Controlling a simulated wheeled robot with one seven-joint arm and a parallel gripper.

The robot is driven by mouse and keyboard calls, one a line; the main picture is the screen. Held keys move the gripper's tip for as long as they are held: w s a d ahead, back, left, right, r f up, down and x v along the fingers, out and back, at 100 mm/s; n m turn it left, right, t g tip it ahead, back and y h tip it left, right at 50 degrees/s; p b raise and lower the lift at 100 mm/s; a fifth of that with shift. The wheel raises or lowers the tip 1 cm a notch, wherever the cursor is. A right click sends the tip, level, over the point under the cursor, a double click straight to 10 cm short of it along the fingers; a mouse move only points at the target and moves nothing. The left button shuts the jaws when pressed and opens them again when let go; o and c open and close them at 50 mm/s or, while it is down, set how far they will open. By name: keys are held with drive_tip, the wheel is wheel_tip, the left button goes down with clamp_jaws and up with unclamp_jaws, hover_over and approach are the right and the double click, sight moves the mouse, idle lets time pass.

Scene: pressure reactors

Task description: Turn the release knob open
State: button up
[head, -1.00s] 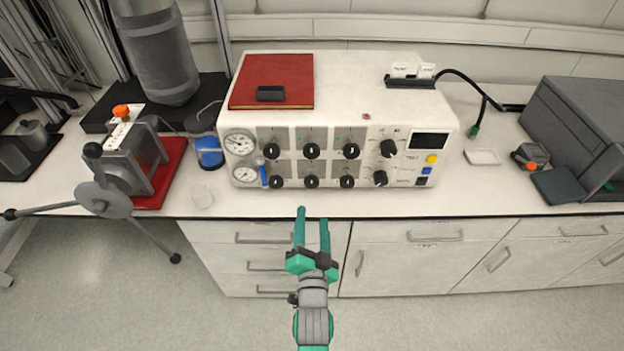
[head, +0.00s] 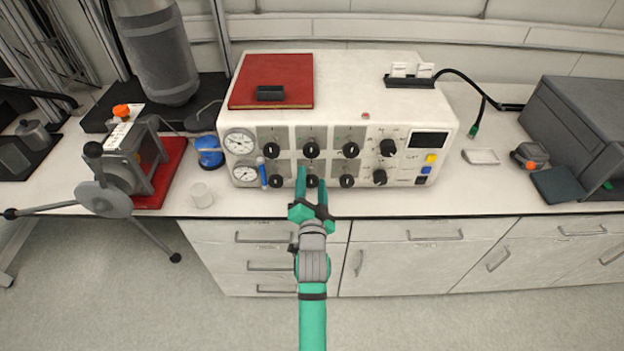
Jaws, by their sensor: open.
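A white control box stands on the bench with two rows of black knobs on its front panel. My gripper (head: 312,177) is open, its teal fingers pointing at the panel. The bottom-row middle knob (head: 312,182) shows between the fingertips. I cannot tell whether the fingers touch it or stop just in front. The upper middle knob (head: 311,150) is above it, with bottom-row knobs to the left (head: 276,181) and right (head: 347,181). The labels are too small to read, so I cannot tell which is the release knob.
Two gauges (head: 240,142) and a blue-and-white lever (head: 263,172) are left on the panel. A red book (head: 272,80) lies on top. A spoked-handle device (head: 125,170) is at left. A grey machine (head: 580,130) is at right. Floor before the drawers is free.

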drive_tip(key=shift+w, duration=0.5)
drive_tip(key=c, duration=1.1)
drive_tip(key=shift+o, duration=0.2)
